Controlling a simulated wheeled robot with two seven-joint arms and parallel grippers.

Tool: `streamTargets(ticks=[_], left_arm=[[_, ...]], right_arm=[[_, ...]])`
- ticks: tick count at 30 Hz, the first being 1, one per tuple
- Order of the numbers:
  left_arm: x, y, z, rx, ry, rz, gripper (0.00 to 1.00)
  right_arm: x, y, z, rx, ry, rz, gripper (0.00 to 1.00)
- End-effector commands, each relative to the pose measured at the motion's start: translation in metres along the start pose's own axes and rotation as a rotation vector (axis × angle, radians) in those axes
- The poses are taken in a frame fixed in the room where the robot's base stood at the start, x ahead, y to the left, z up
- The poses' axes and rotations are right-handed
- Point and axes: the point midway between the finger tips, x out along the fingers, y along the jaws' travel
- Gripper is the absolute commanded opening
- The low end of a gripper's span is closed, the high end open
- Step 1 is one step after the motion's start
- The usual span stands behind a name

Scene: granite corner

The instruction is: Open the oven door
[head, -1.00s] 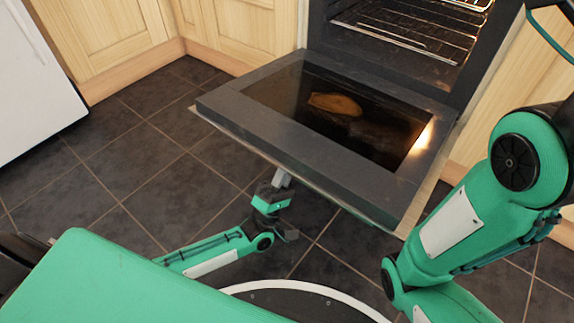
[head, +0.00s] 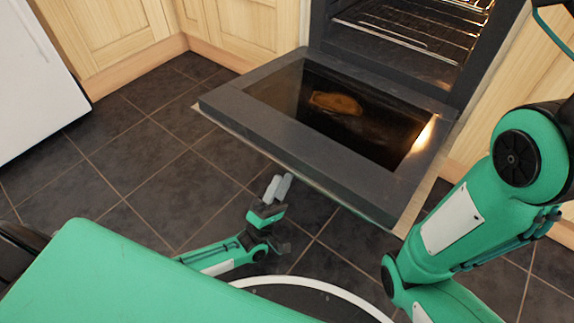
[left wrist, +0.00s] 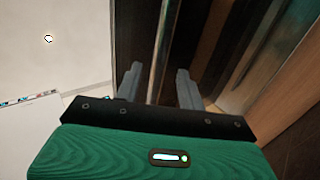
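The oven door (head: 300,140) is swung down and lies open, close to level, with its dark glass facing up. The oven cavity (head: 400,45) above it shows wire racks. My left gripper (head: 278,187) is low in front of the door's front edge, its two fingers pointing up and clear of the door in the head view. In the left wrist view my left gripper (left wrist: 160,82) has its fingers apart; a thin upright edge appears between them in the picture, and nothing is visibly pinched. My right arm is at the right; its gripper is out of frame.
Light wooden cabinets (head: 110,40) stand left of the oven, and a white appliance (head: 35,80) stands at the far left. The dark tiled floor (head: 140,175) left of the door is clear. Another wooden cabinet front (head: 525,110) is at the right.

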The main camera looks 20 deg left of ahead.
Motion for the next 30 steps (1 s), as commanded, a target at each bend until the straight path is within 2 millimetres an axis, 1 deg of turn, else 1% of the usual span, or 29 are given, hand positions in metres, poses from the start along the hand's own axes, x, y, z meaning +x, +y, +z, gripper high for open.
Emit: streamTargets(ticks=[1,6,9,12,17,30], left_arm=[[-0.009,0.002,0.000,0.000,0.000,-0.005,0.39],[-0.043,0.001,0.000,0.000,0.000,-0.004,0.39],[-0.056,0.000,0.000,-0.001,0.000,-0.003,0.39],[-0.064,0.000,0.000,-0.001,0.000,-0.001,0.39],[-0.069,-0.001,0.000,-0.002,0.000,0.000,0.39],[-0.068,-0.001,0.000,-0.001,0.000,0.000,0.39]], right_arm=[[0.004,0.003,0.003,-0.006,-0.008,0.005,0.00],[0.003,0.009,0.006,-0.025,-0.026,0.008,0.00],[0.001,0.011,0.008,-0.036,-0.031,0.006,0.00],[0.002,0.013,0.008,-0.040,-0.030,0.007,0.00],[0.001,0.013,0.009,-0.041,-0.033,0.009,0.00],[0.000,0.012,0.011,-0.033,-0.039,0.012,0.00]])
